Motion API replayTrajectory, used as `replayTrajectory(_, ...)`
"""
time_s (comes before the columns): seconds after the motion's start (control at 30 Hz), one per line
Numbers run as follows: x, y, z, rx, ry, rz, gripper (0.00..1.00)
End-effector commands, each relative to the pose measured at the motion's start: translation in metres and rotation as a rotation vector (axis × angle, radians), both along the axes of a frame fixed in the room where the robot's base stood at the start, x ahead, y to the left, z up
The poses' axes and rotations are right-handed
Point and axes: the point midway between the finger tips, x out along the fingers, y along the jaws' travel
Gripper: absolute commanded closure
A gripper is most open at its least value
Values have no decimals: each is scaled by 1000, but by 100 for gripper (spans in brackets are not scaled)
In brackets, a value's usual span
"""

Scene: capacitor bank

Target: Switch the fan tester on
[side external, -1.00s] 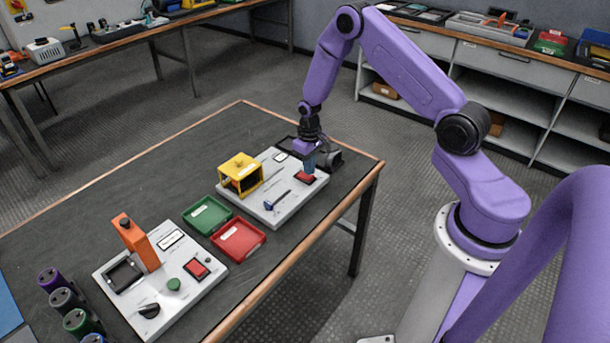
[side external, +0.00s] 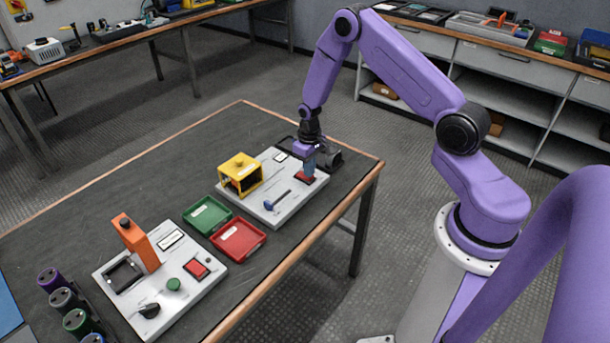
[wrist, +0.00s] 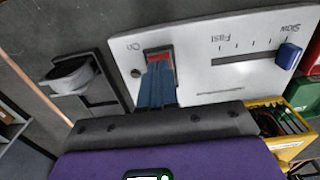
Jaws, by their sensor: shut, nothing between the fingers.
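The fan tester is a pale board (side external: 262,208) on the dark table, with a yellow box (side external: 240,174) on top. Its red rocker switch (side external: 304,177) sits near the board's right corner. In the wrist view the red switch (wrist: 156,57) shows in a dark frame, with "On" printed beside it. My gripper (side external: 309,168) is shut and empty, pointing down at the switch. In the wrist view its blue fingertips (wrist: 159,75) cover part of the switch; I cannot tell whether they touch it. A slider with a blue knob (wrist: 288,56) stands at the "Slow" end.
A dark holder with a grey round part (wrist: 75,75) stands beside the board. A green tray (side external: 207,215) and a red tray (side external: 239,239) lie to the left. Another pale board (side external: 160,270) with an orange block and a red switch is nearer the camera. The table's far left is clear.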

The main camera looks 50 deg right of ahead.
Motion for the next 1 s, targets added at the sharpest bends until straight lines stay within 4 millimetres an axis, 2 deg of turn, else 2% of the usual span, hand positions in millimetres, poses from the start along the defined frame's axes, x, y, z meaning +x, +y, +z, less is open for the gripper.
replayTrajectory(1.0, 0, 0, -11, 0, -1, 0, 100)
